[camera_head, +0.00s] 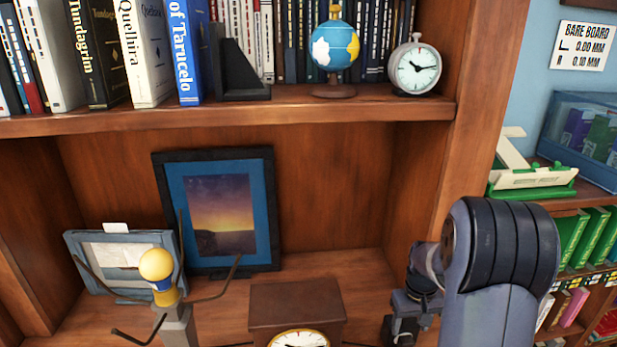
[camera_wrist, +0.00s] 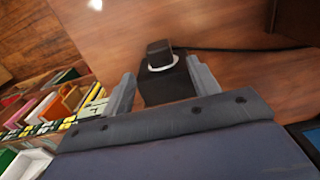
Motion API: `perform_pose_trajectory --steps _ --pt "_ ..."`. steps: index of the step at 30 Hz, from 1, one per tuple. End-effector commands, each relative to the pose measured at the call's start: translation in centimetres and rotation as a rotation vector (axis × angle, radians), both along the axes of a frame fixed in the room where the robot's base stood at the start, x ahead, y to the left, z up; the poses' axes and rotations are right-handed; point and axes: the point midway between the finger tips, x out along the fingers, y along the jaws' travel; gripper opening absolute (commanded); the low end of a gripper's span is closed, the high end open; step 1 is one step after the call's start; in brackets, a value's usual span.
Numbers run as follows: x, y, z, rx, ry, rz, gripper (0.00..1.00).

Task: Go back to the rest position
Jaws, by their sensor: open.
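My arm reaches in from the right in the head view, in front of the bookcase's right upright. My gripper (camera_wrist: 160,66) is open in the wrist view, with one grey finger on each side. A small black object with a pale ring (camera_wrist: 160,58) shows between the fingers, over the wooden shelf (camera_wrist: 225,30). I cannot tell whether it touches them. In the head view my gripper (camera_head: 410,300) is small and dark at the lower right, and its fingertips are hard to make out.
A wooden clock (camera_head: 297,300) stands left of my gripper. A framed picture (camera_head: 220,210), a smaller frame (camera_head: 118,255) and a yellow-headed figure (camera_head: 157,265) stand farther left. The upper shelf (camera_head: 250,112) holds books, a globe (camera_head: 335,45) and a round clock (camera_head: 415,67). A black cable (camera_wrist: 245,49) crosses the lower shelf.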

Motion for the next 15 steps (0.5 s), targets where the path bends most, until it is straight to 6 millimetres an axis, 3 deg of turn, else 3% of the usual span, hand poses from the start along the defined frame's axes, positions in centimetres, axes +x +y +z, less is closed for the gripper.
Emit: perform_pose_trajectory --steps 6,15 --pt "-0.1 0.0 -3.9 0.002 0.005 0.000 0.58" --pt "0.0 0.0 -6.3 0.000 0.000 0.000 0.58"
